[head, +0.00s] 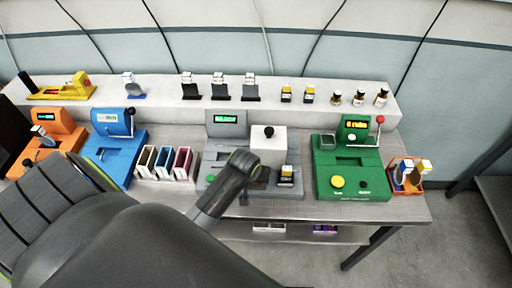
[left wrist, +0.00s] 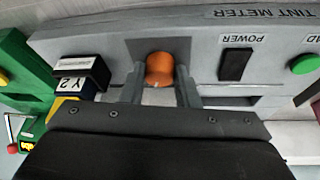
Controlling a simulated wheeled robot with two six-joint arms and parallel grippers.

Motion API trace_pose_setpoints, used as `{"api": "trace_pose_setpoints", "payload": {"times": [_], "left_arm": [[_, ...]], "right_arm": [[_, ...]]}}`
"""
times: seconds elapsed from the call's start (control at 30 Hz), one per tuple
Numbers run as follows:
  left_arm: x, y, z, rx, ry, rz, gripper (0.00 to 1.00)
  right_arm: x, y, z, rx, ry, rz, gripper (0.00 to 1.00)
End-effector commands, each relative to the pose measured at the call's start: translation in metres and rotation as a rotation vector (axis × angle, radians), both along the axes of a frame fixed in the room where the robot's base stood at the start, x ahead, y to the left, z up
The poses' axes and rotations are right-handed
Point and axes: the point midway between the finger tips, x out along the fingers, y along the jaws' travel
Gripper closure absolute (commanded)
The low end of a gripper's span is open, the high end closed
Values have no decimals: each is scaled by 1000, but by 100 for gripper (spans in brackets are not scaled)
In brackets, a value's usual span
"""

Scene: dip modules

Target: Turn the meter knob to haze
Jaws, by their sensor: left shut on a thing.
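The grey tint meter (head: 226,128) stands mid-bench, with a lit green display (head: 226,118) and a white block topped by a black ball. Its orange knob (left wrist: 159,69) shows in the left wrist view, where "TINT METER" and "POWER" read upside down. My left gripper (left wrist: 160,84) is shut on the knob, one finger at each side. In the head view my left arm covers part of the meter's front and hides the knob. I can see no "haze" mark or knob pointer. My right gripper is in neither view.
A yellow-topped module (head: 287,174) sits on the meter's right side, close to the knob; its Y2 label (left wrist: 70,85) shows in the wrist view. A black power switch (left wrist: 235,64) is beside the knob. A green device (head: 346,165) stands right, a blue one (head: 113,150) left.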

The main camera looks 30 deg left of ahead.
Motion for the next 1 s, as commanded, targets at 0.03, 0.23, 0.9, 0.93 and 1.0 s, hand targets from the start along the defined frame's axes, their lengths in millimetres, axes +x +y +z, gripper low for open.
{"api": "trace_pose_setpoints", "payload": {"times": [0.03, 0.23, 0.9, 0.93, 1.0], "left_arm": [[0, 1, 1, 1, -3, -41, 95], [0, 2, 1, 1, -2, -196, 95], [1, 3, 1, 1, -2, -397, 95], [1, 3, 1, -1, -1, -397, 95], [1, 3, 1, -1, -1, -397, 95]], "right_arm": [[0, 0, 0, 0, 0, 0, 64], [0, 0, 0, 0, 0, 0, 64], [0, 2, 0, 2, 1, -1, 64], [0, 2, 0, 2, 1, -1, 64], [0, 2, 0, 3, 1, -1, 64]]}}
